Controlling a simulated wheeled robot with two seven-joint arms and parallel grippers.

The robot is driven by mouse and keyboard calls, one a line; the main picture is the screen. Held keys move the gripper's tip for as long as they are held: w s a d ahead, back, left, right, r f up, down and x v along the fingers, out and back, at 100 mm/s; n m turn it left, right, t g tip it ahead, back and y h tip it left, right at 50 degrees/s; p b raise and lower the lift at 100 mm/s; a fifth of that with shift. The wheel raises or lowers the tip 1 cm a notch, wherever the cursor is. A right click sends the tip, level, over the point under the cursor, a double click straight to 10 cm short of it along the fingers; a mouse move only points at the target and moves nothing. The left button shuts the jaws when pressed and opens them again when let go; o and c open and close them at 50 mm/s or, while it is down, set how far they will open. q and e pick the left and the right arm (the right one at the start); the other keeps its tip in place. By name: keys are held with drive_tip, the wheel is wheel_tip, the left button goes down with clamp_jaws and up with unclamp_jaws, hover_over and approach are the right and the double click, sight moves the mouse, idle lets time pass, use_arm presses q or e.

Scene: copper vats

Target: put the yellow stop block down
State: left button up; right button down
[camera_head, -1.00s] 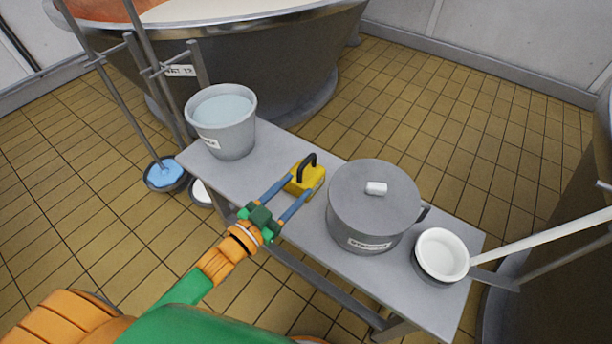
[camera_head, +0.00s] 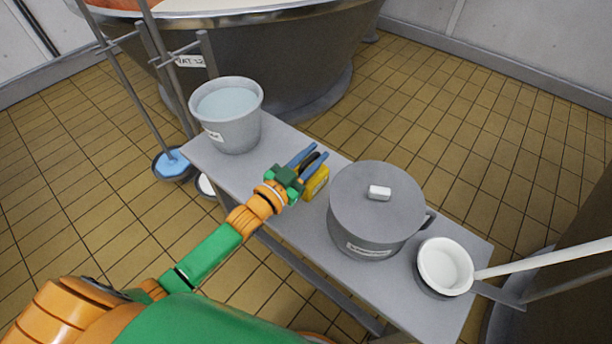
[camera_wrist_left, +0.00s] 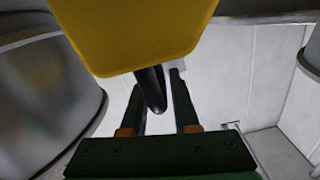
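The yellow stop block (camera_head: 316,184) with its black handle (camera_head: 309,160) is on the grey bench, just left of the lidded pot. My left gripper (camera_head: 314,157) is over the block, with its blue fingers on either side of the handle. In the left wrist view the block (camera_wrist_left: 135,30) fills the top, and the handle (camera_wrist_left: 153,92) reaches between the fingers. A light gap shows between the handle and the right-hand finger, so the gripper looks open. The block's underside is hidden. My right gripper is out of view.
A grey bucket of pale liquid (camera_head: 228,136) stands at the bench's left end. The lidded pot (camera_head: 376,215) and a white-lined ladle bowl (camera_head: 445,266) with a long handle stand to the right. Bare bench top (camera_head: 235,175) shows between bucket and block. A large vat (camera_head: 270,65) stands behind.

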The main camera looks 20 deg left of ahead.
use_arm(q)
clamp_jaws()
idle(1.1)
